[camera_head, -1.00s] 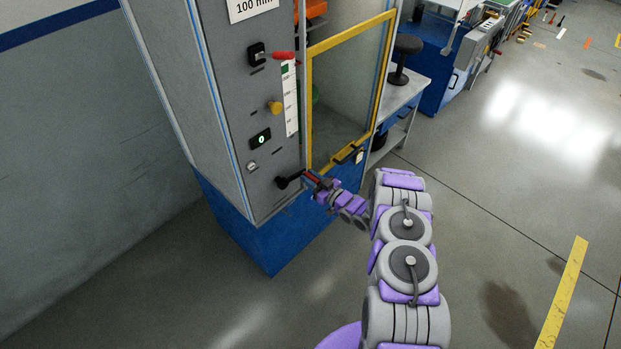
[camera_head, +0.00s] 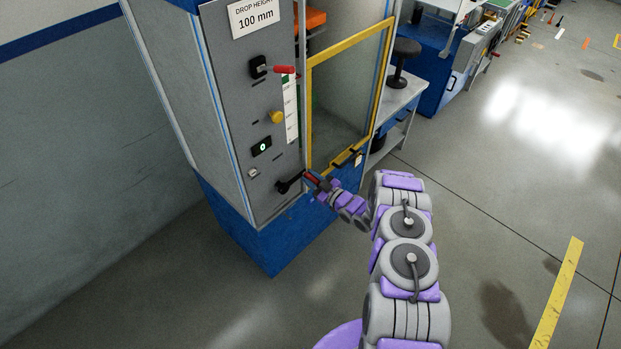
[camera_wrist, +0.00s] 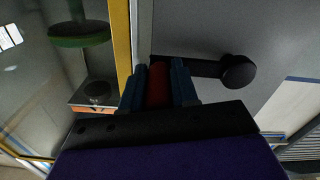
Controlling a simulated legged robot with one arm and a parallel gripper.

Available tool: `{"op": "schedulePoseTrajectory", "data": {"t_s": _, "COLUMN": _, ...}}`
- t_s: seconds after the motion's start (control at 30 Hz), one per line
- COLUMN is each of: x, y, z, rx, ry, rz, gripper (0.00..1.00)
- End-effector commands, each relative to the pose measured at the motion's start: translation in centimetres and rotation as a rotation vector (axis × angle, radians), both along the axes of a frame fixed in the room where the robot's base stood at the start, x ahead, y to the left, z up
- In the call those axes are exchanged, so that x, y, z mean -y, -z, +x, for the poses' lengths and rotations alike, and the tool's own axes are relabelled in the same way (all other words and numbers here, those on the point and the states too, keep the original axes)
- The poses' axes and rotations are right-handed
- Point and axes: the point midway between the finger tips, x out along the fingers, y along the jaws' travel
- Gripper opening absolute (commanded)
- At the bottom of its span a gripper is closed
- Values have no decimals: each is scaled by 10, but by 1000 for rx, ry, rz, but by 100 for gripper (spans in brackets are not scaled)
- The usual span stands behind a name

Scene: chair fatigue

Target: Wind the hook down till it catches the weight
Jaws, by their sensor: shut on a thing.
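The machine's crank has a dark hub and arm (camera_head: 284,186) low on the grey control panel, with a red grip (camera_head: 311,180). My gripper (camera_head: 315,180) is shut on that red grip. In the wrist view the blue fingers of my gripper (camera_wrist: 159,86) stand on both sides of the red grip (camera_wrist: 158,75), and the black crank hub (camera_wrist: 238,72) is to the right. An orange part (camera_head: 315,19) shows at the top behind the door. I cannot make out hook or weight for certain.
A yellow-framed clear door (camera_head: 309,115) stands beside the panel. The floor at right is open.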

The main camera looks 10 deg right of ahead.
Motion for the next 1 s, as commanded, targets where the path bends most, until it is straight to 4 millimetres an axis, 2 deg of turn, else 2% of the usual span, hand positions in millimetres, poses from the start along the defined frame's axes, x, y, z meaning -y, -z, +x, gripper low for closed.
{"op": "schedulePoseTrajectory", "data": {"t_s": 0.17, "x": 1, "y": -4, "z": 3, "rx": 11, "ry": 1, "rz": 2, "gripper": 0}}
{"op": "schedulePoseTrajectory", "data": {"t_s": 0.2, "x": 1, "y": -4, "z": 3, "rx": 12, "ry": 1, "rz": 2, "gripper": 33}}
{"op": "schedulePoseTrajectory", "data": {"t_s": 0.43, "x": 0, "y": -2, "z": 2, "rx": 6, "ry": 1, "rz": 2, "gripper": 54}}
{"op": "schedulePoseTrajectory", "data": {"t_s": 0.77, "x": 4, "y": -1, "z": -2, "rx": 2, "ry": 1, "rz": 1, "gripper": 54}}
{"op": "schedulePoseTrajectory", "data": {"t_s": 0.87, "x": 11, "y": -1, "z": -11, "rx": 2, "ry": 2, "rz": 2, "gripper": 54}}
{"op": "schedulePoseTrajectory", "data": {"t_s": 1.0, "x": 28, "y": -1, "z": -32, "rx": 0, "ry": 5, "rz": 2, "gripper": 54}}
